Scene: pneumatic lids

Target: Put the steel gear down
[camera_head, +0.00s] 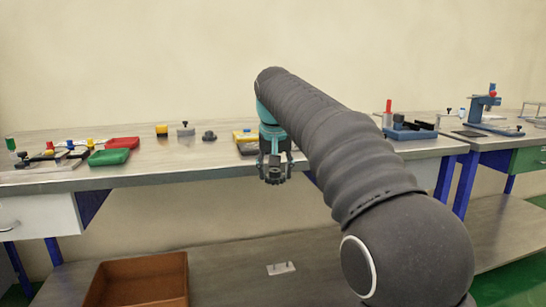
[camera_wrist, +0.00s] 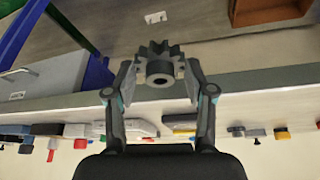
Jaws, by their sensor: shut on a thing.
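My gripper (camera_head: 275,168) hangs in front of the workbench's front edge, at about the height of the bench top in the head view. In the wrist view my gripper (camera_wrist: 158,84) is shut on the dark grey steel gear (camera_wrist: 158,50). The gear's teeth point away from the jaws, and its round bore faces the camera. In the head view the gear (camera_head: 274,177) shows small and dark at the fingertips. It appears clear of the bench and the shelf below.
The workbench (camera_head: 200,172) carries a green tray (camera_head: 109,157), a red tray (camera_head: 122,142), a yellow block (camera_head: 162,130) and a dark knobbed part (camera_head: 209,136). A brown bin (camera_head: 140,279) stands on the lower shelf (camera_head: 230,262), beside a small light plate (camera_head: 281,268). A blue fixture (camera_head: 410,131) stands right.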

